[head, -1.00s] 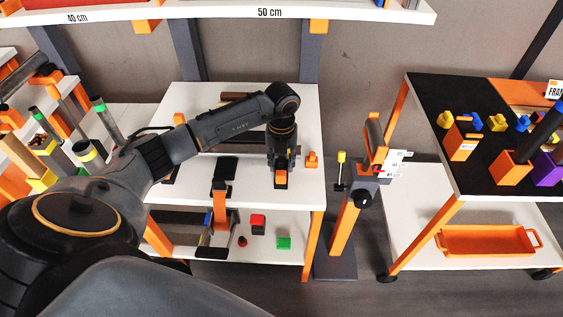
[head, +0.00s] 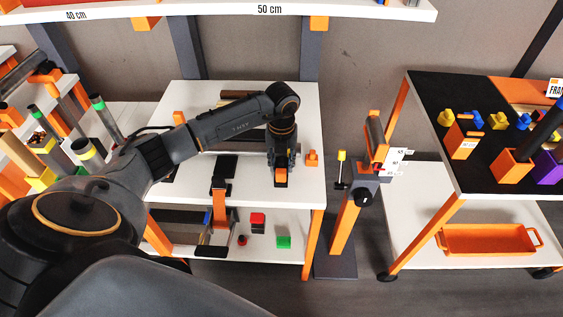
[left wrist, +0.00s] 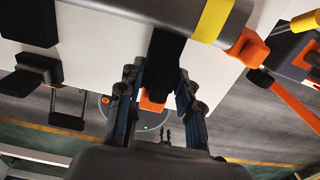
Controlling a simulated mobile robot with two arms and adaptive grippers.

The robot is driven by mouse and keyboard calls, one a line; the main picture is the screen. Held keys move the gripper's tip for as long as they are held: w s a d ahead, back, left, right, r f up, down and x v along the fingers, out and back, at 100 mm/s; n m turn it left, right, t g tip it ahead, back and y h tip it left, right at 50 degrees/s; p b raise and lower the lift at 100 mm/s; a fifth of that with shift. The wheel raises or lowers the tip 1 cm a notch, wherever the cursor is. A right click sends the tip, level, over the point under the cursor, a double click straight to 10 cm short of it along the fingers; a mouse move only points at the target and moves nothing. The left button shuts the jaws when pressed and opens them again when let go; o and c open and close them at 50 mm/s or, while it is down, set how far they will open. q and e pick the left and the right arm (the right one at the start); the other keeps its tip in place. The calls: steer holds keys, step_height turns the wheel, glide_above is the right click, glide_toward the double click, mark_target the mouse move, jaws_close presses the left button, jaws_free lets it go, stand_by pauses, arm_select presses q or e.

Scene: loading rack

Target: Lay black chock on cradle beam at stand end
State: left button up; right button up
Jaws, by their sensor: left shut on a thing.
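My left gripper (head: 281,170) is over the white table top, near its right front edge. In the left wrist view, the left gripper (left wrist: 158,95) has its two fingers on either side of a black block, which I take to be the black chock (left wrist: 165,58). An orange piece (left wrist: 150,104) shows below the block between the fingers. A thick grey bar with a yellow band (left wrist: 213,18) crosses the top of that view, probably the cradle beam. The block's far end meets or passes under the bar; I cannot tell whether they touch. My right gripper is out of view.
The white table (head: 305,192) carries black-and-orange supports (head: 221,178) left of the gripper. An orange-and-grey stand (head: 352,210) is just right of the table. A dark-topped cart (head: 430,110) stands farther right.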

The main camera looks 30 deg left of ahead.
mark_target(282, 159)
arm_select(q)
steer(key=shift+s+f, duration=0.1)
steer(key=shift+f, duration=0.05)
stand_by(0.7)
steer(key=o, duration=1.2)
steer(key=shift+o, duration=0.2)
step_height(282, 159, up, 12)
steer(key=shift+f, duration=0.1)
